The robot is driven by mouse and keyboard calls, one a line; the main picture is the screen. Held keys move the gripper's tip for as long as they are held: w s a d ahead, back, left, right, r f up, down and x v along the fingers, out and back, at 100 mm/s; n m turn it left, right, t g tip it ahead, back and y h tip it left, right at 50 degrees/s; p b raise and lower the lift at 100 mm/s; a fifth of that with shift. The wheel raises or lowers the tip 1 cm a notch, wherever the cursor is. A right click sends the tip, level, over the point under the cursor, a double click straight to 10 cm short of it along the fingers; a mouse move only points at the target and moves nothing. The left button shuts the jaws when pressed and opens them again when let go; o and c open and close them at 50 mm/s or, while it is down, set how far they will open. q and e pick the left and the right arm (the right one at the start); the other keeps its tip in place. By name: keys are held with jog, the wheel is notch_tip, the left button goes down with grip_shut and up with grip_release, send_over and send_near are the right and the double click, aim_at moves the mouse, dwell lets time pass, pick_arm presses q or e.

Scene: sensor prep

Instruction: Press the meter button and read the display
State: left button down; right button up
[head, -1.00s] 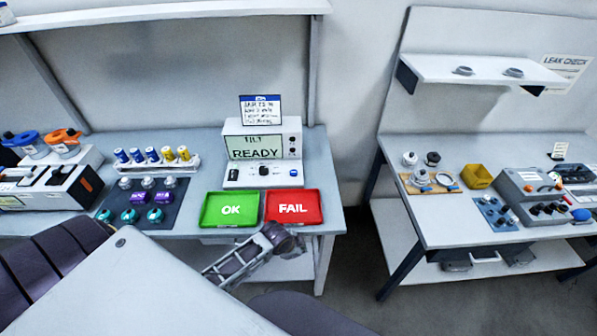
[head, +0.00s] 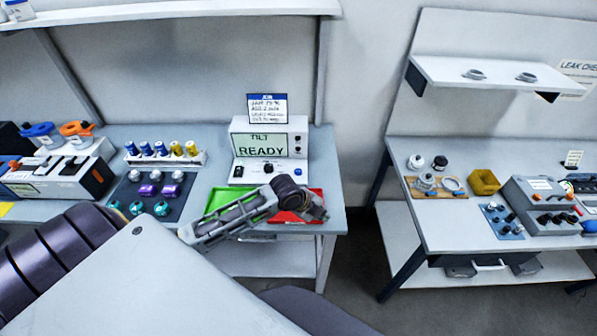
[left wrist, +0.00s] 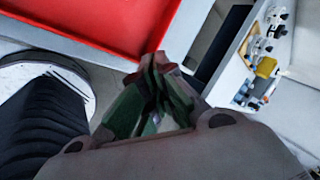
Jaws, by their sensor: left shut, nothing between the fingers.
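The meter (head: 243,126) stands upright at the back of the left bench. Its display (head: 262,146) reads "TILT" above "READY". A dark round button or knob (head: 268,167) sits on its lower front, with small controls at its right side. My left gripper (head: 322,212) is in front of the meter, over the red tray (head: 310,192), apart from the meter. It is shut and empty. In the left wrist view its fingers (left wrist: 160,65) meet beside the red tray (left wrist: 90,25). My right gripper is not in view.
A green tray (head: 220,199) lies left of the red one, both partly hidden by my left arm. Blue and yellow cylinders (head: 165,149) stand in a rack, and a dark mat (head: 140,205) holds several small parts. A second bench (head: 440,220) stands right, across a gap.

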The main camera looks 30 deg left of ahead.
aim_at(297, 169)
pick_arm(q)
jog(key=w+a+r+m, duration=0.1)
jog(key=w+a+m, duration=0.3)
jog(key=w+a, duration=0.1)
jog(key=w+a+r+m+t, duration=0.1)
jog(key=w+a+m, duration=0.1)
jog(key=w+a, duration=0.1)
jog(key=shift+w+r, duration=0.2)
jog(key=shift+r, duration=0.15)
jog(key=w+a+r+m+t, duration=0.1)
jog(key=w+a+r+m, duration=0.1)
jog(key=a, duration=0.4)
jog(key=w+a+r+m+t, duration=0.1)
jog(key=w+a+r+m, duration=0.1)
jog(key=w+a+r, duration=0.3)
jog(key=shift+w+a+y, duration=0.2)
jog(key=shift+a+y, duration=0.1)
jog(key=shift+a, duration=0.05)
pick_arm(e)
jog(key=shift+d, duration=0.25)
pick_arm(q)
jog(key=shift+f, duration=0.15)
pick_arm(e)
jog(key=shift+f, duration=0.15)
